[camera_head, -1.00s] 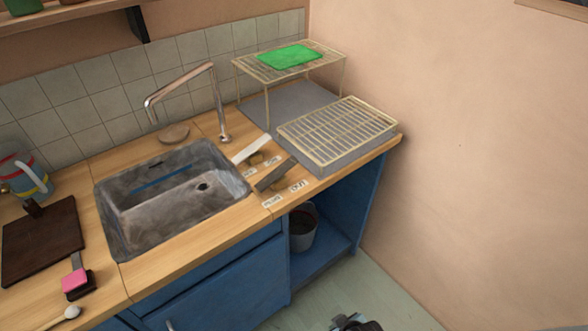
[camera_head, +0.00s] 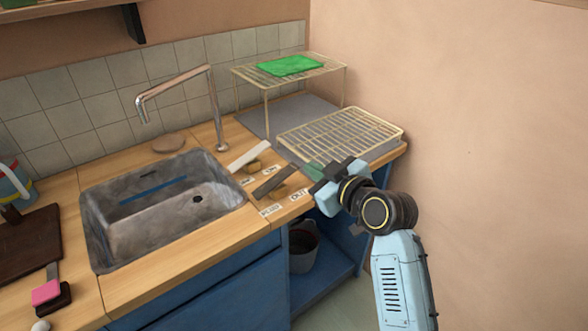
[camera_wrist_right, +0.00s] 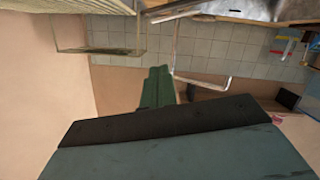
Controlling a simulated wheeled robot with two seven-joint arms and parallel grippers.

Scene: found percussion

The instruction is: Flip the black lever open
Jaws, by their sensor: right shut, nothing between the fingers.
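The black lever (camera_head: 273,183) is a dark flat bar on a small wooden mount, on the counter between the sink and the dish rack. My left gripper is not in view.
The stone sink (camera_head: 95,235) and tall tap (camera_head: 217,110) are left of the levers. A wire rack (camera_head: 340,130) on a grey mat and a raised wire shelf with a green cloth (camera_head: 290,65) stand behind. A bucket (camera_head: 302,250) sits below the counter.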

